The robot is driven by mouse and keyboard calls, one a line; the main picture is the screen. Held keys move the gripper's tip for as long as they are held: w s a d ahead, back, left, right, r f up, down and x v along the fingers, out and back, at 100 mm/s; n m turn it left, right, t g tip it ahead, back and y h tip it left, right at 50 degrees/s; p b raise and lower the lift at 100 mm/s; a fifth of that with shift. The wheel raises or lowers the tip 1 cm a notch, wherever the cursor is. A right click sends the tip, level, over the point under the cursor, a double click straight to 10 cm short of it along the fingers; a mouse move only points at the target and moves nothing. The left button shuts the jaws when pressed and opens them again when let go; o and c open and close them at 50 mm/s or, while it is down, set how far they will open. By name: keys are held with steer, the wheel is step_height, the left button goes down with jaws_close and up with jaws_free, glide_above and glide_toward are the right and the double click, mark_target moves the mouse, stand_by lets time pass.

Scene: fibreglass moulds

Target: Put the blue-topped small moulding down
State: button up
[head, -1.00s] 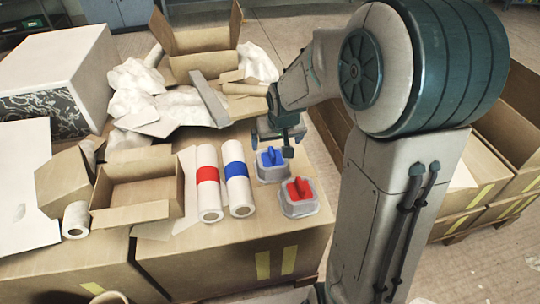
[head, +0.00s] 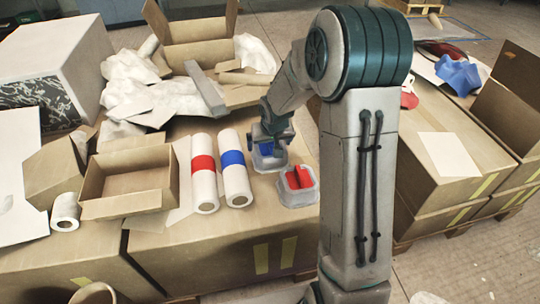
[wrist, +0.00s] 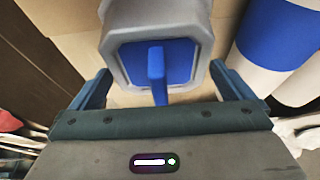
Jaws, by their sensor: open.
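The blue-topped small moulding (head: 268,161) is a grey block with a blue top and raised blue grip. It stands upright on the cardboard top beside the blue-banded roll. My gripper (head: 269,143) is over it, hiding part of the blue top. In the wrist view the moulding (wrist: 180,63) lies between the tips of my open gripper (wrist: 160,84), with a gap on each side of the blue grip. The red-topped moulding (head: 298,186) stands just in front and to the right, apart from my gripper.
A blue-banded roll (head: 234,167) and a red-banded roll (head: 203,172) lie close on the left. An open carton (head: 128,203) stands further left. Crumpled white sheets (head: 130,85) and cardboard scraps lie behind. The front strip of the cardboard top is clear.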

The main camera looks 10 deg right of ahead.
steer(key=shift+f, duration=0.1)
steer(key=c, duration=1)
